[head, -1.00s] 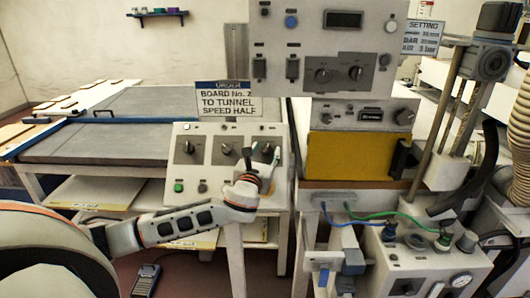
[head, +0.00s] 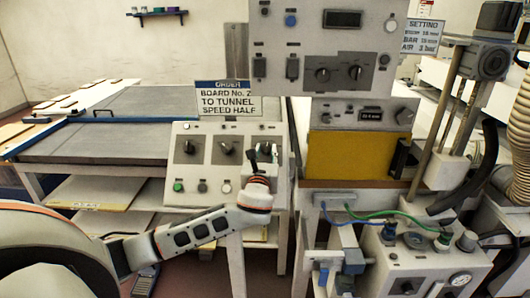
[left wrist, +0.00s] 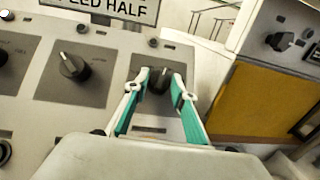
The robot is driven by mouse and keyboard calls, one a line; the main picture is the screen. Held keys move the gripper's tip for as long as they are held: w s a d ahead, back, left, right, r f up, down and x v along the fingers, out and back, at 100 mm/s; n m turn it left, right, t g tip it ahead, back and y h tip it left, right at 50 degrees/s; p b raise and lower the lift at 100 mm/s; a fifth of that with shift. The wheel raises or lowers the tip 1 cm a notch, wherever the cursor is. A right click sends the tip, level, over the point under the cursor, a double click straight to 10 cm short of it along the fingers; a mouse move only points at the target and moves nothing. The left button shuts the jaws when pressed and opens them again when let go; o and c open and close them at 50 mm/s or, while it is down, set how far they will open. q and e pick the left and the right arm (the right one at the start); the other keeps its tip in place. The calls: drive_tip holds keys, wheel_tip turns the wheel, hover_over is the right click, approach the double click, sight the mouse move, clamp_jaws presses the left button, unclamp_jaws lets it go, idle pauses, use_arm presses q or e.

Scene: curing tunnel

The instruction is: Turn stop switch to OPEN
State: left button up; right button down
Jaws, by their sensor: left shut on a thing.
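A white sloped control panel (head: 215,188) carries three black rotary switches in a row on grey plates. The left switch (head: 188,147) and middle switch (head: 225,148) are clear in the head view. The middle one also shows in the left wrist view (left wrist: 72,65). My left gripper (head: 263,153) is at the right switch. In the left wrist view its teal-lined fingers (left wrist: 160,85) stand on either side of the right switch's black knob (left wrist: 160,76), shut on it. The switch labels are too small to read. My right gripper is not in view.
A sign (head: 228,101) stands on the panel's back edge, reading "BOARD No. 2 TO TUNNEL SPEED HALF". A green button (head: 179,187) and other small buttons sit low on the panel. A yellow-fronted unit (head: 345,155) stands close to the right. A conveyor bed (head: 100,142) lies behind at left.

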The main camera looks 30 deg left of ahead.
use_arm(q)
drive_tip(key=n+g+y, duration=0.1)
drive_tip(key=n, duration=0.1)
drive_tip(key=n+g+y, duration=0.1)
drive_tip(key=n, duration=0.1)
drive_tip(key=n+y, duration=0.1)
drive_tip(key=n, duration=0.1)
drive_tip(key=shift+w+d+g+y, duration=0.2)
drive_tip(key=shift+d+g+y, duration=0.15)
drive_tip(key=shift+g+y, duration=0.05)
drive_tip(key=shift+w+n+g+y, duration=0.1)
drive_tip(key=shift+n+g+y, duration=1)
drive_tip(key=shift+n, duration=0.8)
drive_tip(key=shift+n+g, duration=0.3)
drive_tip(key=shift+g, duration=0.1)
drive_tip(key=o, duration=1.1)
drive_tip(key=shift+d, duration=0.1)
drive_tip(key=v, duration=1.2)
drive_tip(key=shift+r, duration=0.2)
